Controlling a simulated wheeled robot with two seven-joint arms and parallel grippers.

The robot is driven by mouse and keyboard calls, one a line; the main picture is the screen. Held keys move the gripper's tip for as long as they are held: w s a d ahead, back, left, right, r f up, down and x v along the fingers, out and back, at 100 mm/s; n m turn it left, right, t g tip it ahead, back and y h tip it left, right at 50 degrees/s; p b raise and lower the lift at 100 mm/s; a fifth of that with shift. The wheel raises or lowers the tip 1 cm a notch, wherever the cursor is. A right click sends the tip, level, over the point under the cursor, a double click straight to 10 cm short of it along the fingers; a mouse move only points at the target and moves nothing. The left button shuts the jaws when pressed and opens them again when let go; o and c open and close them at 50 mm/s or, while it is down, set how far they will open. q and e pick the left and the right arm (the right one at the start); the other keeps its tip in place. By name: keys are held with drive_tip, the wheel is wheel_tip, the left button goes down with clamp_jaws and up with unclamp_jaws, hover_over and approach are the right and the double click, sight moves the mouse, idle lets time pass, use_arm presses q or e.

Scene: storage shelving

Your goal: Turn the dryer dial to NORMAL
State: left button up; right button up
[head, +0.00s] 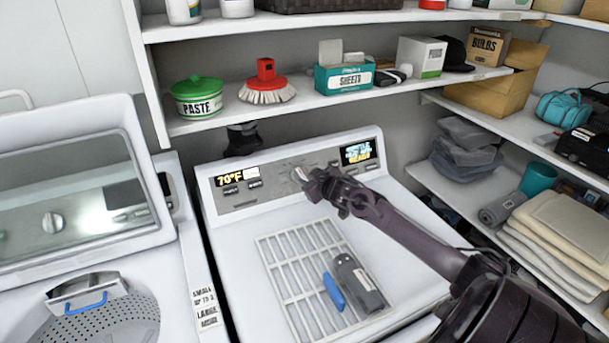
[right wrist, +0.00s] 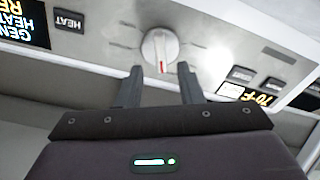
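The dryer (head: 225,215) stands in the middle of the head view with a grey control panel along its back. The round white dial (head: 299,174) sits near the middle of that panel, partly hidden by my right gripper (head: 318,184). In the right wrist view the dial (right wrist: 160,48) has a red mark on its raised grip, pointing down in the picture. My right gripper (right wrist: 160,72) is open and empty, its two fingertips on either side of the dial's near edge. I cannot tell whether they touch it. The NORMAL label is not readable. My left gripper is not in view.
The lit display (head: 357,153) is right of the dial; a 70°F readout (head: 229,180) is left. A grey rack (head: 285,285) with a grey device and blue item lies on the dryer top. A loaded shelf (head: 215,124) hangs above; an open-lidded washer (head: 75,250) stands left.

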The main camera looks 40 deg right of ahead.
sight(302, 174)
drive_tip(key=shift+x, duration=2.05)
drive_tip(key=shift+c, duration=0.2)
clamp_jaws()
